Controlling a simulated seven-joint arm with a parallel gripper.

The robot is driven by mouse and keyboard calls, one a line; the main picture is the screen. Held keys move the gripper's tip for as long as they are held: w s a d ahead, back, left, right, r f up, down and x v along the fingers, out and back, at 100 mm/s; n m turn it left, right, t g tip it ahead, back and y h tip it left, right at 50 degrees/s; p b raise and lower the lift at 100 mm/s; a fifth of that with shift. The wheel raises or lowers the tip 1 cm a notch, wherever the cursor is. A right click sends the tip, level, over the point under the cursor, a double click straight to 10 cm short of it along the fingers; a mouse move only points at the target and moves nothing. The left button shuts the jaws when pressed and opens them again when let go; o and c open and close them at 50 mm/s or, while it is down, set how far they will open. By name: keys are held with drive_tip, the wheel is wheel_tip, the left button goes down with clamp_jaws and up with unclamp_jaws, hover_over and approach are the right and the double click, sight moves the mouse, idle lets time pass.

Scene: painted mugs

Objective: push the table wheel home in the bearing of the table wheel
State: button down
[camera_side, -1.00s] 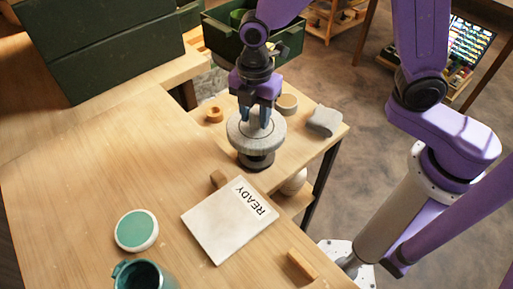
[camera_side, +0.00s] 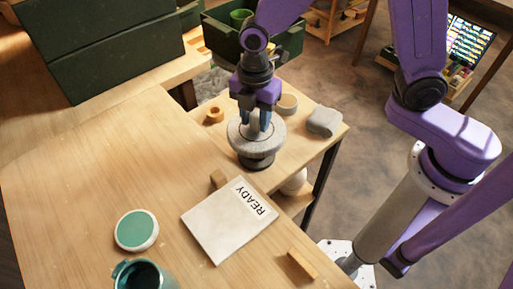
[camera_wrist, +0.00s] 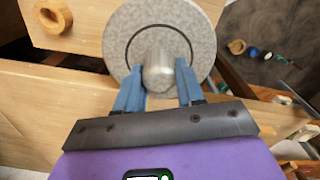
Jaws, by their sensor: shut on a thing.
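The table wheel (camera_side: 239,139) is a round, speckled grey disc with a knob in its middle. In the wrist view the wheel (camera_wrist: 122,40) shows a dark ring groove around the pale grey knob (camera_wrist: 158,72). My gripper (camera_side: 257,125) is above the wheel, with its blue fingers shut on the knob. In the wrist view my gripper (camera_wrist: 159,82) has one finger on each side of the knob. The dark round bearing (camera_side: 257,163) is under the wheel, its top hidden by the disc. I cannot tell whether the wheel is fully seated.
A wooden ring (camera_side: 214,115), a round pale lid-like piece (camera_side: 287,104) and a grey cloth (camera_side: 324,121) lie near the wheel. A READY board (camera_side: 228,222), wooden block (camera_side: 301,264), green-topped disc (camera_side: 136,230) and teal mug (camera_side: 140,275) are in front. A green crate (camera_side: 285,45) stands behind.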

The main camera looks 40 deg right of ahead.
idle(0.4)
unclamp_jaws()
drive_tip(key=shift+f, duration=0.15)
idle(0.4)
